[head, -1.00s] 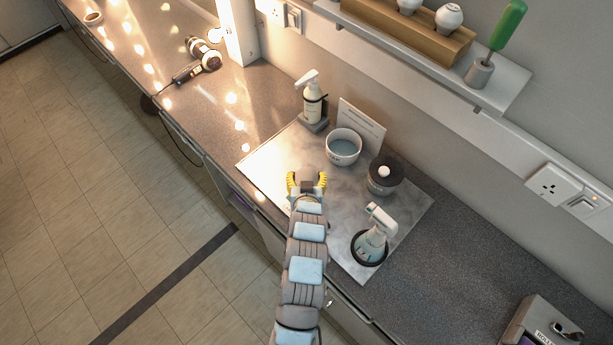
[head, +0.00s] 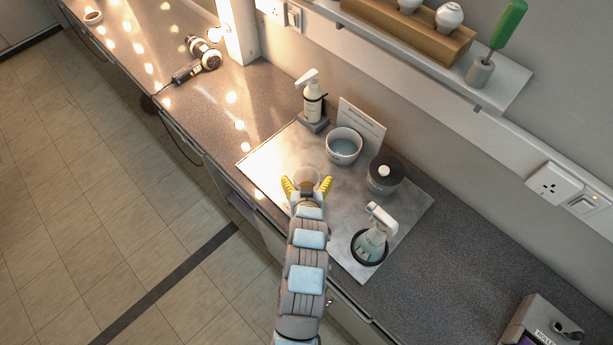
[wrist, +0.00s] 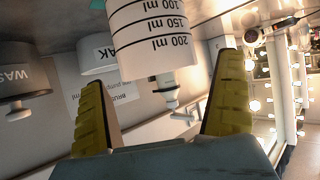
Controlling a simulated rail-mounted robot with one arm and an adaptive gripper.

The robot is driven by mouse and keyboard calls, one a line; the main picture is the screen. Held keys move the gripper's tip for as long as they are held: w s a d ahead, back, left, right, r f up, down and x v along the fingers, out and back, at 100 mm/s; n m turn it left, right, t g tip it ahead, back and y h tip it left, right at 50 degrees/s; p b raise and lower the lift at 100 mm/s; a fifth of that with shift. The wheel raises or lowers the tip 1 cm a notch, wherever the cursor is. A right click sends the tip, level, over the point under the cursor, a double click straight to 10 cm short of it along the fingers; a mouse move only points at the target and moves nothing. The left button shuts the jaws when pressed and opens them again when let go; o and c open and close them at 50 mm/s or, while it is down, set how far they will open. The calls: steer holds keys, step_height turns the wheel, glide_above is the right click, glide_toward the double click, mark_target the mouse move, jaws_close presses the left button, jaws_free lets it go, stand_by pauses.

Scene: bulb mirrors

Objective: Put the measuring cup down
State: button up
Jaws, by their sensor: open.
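The measuring cup (wrist: 155,40) is a whitish cup with black ml marks, upside down in the wrist picture, between and beyond my fingertips. In the head view the measuring cup (head: 307,174) shows as a small round rim at the end of my arm, over the grey marble-look board (head: 283,160). My gripper (head: 307,187) has its yellow fingers spread to either side of the cup. In the wrist view my gripper (wrist: 163,100) shows a gap between each finger and the cup. The cup's base is hidden in the head view.
On the board stand a white bowl (head: 343,147), a dark lidded jar (head: 384,174), a spray bottle (head: 371,243) in a dark ring and a pump bottle (head: 313,100). A white card (head: 361,130) stands behind the bowl. A hairdryer (head: 200,60) lies farther left.

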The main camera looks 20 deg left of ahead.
steer(key=v, duration=0.9)
steer(key=shift+s+d+r, duration=0.15)
steer(key=shift+s+r, duration=0.1)
steer(key=shift+s, duration=0.05)
stand_by(0.4)
